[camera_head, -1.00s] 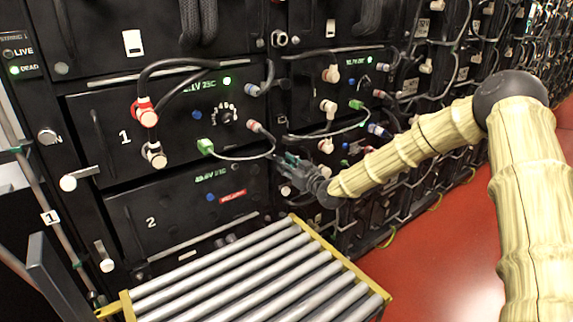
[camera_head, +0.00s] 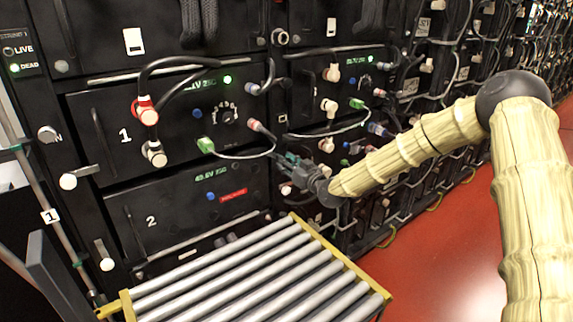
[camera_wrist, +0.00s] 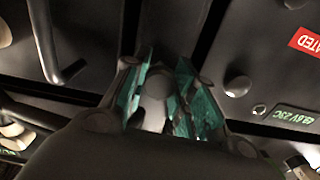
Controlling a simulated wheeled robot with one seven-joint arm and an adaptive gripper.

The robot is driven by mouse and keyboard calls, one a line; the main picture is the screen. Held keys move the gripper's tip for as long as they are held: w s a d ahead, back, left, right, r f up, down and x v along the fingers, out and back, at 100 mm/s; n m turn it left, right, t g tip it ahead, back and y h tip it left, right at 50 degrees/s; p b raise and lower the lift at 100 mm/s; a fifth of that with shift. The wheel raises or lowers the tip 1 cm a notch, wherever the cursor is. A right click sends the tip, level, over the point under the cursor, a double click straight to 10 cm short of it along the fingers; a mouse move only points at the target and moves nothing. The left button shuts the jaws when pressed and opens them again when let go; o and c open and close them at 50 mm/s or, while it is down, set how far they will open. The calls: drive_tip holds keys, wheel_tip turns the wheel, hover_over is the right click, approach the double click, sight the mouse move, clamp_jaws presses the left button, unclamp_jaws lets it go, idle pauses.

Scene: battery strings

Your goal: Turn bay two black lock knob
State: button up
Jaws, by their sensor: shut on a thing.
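Bay two (camera_head: 170,210), marked 2, is the lower black module in the left column, with a red label (camera_head: 233,194) on its front. My gripper (camera_head: 284,160) is at its upper right edge, beside the gap to the neighbouring column. In the wrist view, the teal-padded fingers of my gripper (camera_wrist: 170,95) are shut on a dark rounded knob (camera_wrist: 156,84), one pad on each side. I take this to be the black lock knob. In the head view the knob is hidden by my gripper. Its turn angle cannot be read.
A roller table (camera_head: 230,285) with a yellow frame stands just below bay two. Bay one (camera_head: 100,120) above carries black cables and a green plug (camera_head: 206,145) with a grey lead hanging close to my gripper. Red floor (camera_head: 450,250) is clear at the right.

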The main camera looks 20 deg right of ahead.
drive_tip(key=m+b, duration=0.2)
drive_tip(key=m, duration=0.3)
drive_tip(key=shift+d+f+m, duration=0.1)
drive_tip(key=shift+f+m, duration=0.05)
drive_tip(key=shift+m, duration=0.15)
drive_tip(key=m+b, duration=0.3)
drive_tip(key=m, duration=0.2)
idle(0.4)
drive_tip(key=o, duration=1)
drive_tip(key=shift+s+d, duration=0.1)
